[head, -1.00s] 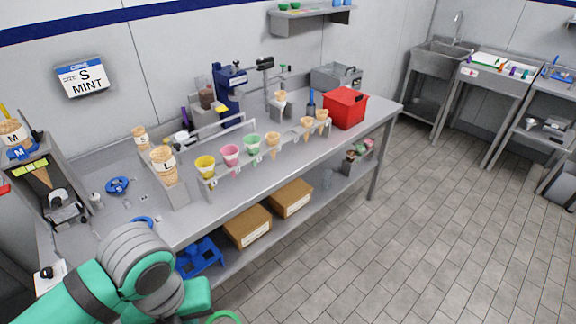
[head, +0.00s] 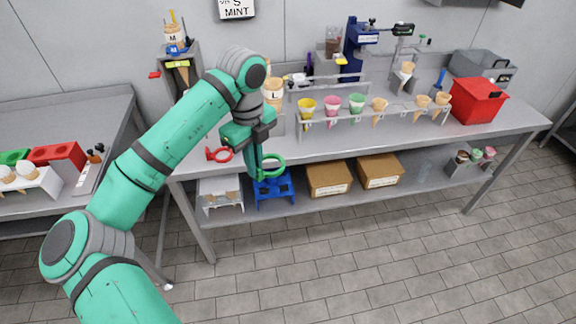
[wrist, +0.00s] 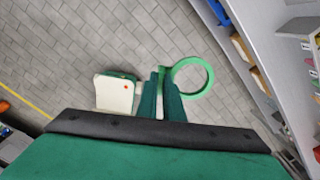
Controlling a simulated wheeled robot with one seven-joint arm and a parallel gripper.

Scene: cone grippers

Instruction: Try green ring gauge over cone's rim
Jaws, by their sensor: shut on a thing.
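The green ring gauge (head: 283,167) is held by my gripper (head: 255,162) in front of the work table's front edge. In the wrist view the ring (wrist: 211,78) sticks out to the right of my shut fingers (wrist: 163,80), its tab end between them. The ring is empty and apart from any cone. A rack (head: 376,117) on the table holds several cones, with yellow (head: 307,104), pink (head: 332,102) and green (head: 357,101) ones at its left and plain ones farther right. A large cone marked L (head: 273,95) stands behind my arm, partly hidden.
A red ring (head: 219,155) is near the table's front edge, left of my gripper. A blue rack (head: 275,190) and cardboard boxes (head: 328,177) sit on the lower shelf. A red box (head: 478,103) stands at the table's right. The floor in front is clear.

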